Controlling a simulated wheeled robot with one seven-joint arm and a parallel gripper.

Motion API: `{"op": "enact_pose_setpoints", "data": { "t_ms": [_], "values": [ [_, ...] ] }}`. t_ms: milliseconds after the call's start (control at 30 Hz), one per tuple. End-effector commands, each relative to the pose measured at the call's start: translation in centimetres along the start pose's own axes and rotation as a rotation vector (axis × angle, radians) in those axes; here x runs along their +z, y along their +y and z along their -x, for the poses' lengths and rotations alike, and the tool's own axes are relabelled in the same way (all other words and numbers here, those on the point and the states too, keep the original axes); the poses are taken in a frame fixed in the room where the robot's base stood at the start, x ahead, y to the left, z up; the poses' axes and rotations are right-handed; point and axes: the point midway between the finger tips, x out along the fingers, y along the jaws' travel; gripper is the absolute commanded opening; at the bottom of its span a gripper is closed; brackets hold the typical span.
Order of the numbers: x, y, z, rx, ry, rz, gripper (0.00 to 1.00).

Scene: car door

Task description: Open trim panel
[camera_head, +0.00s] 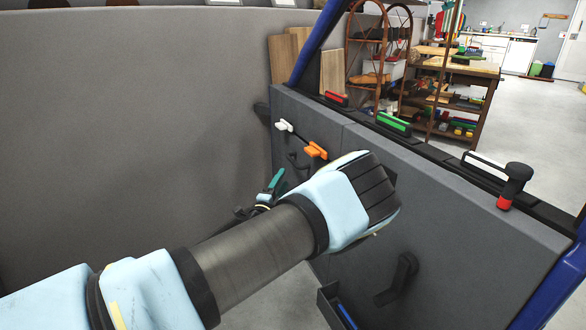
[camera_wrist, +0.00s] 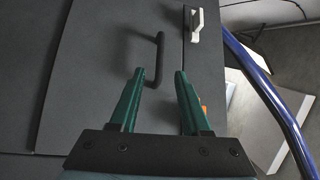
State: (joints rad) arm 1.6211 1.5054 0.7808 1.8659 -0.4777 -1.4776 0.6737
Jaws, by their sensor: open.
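The grey trim panel (camera_head: 300,123) is the left section of the door's inner face in the head view, and looks flush there. In the wrist view the panel (camera_wrist: 95,60) carries a black bar handle (camera_wrist: 157,55), partly visible in the head view (camera_head: 297,160). A white latch (camera_head: 284,126) and an orange latch (camera_head: 316,150) sit along it. The white latch shows in the wrist view (camera_wrist: 196,24); the orange one is mostly hidden behind a finger. My gripper (camera_wrist: 157,74) is open, its green fingertips either side of the handle's lower end; contact cannot be told.
A larger grey panel (camera_head: 440,215) with a black handle (camera_head: 398,280) lies to the right. A red clip (camera_head: 336,98), a green clip (camera_head: 394,123) and a red-black knob (camera_head: 510,185) line the top edge. The blue door frame (camera_head: 310,45) rises beside it.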

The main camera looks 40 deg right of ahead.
Motion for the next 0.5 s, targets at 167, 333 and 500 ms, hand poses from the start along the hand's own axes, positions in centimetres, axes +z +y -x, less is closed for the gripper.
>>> {"op": "enact_pose_setpoints", "data": {
  "t_ms": [167,333,500],
  "values": [
    [-0.2,0.0,-1.8,-0.005,0.006,0.0,0.47],
    [-0.1,0.0,-5.0,-0.003,0.005,0.0,0.47],
    [-0.1,0.0,-8.0,-0.003,0.005,0.0,0.47]
  ]
}}
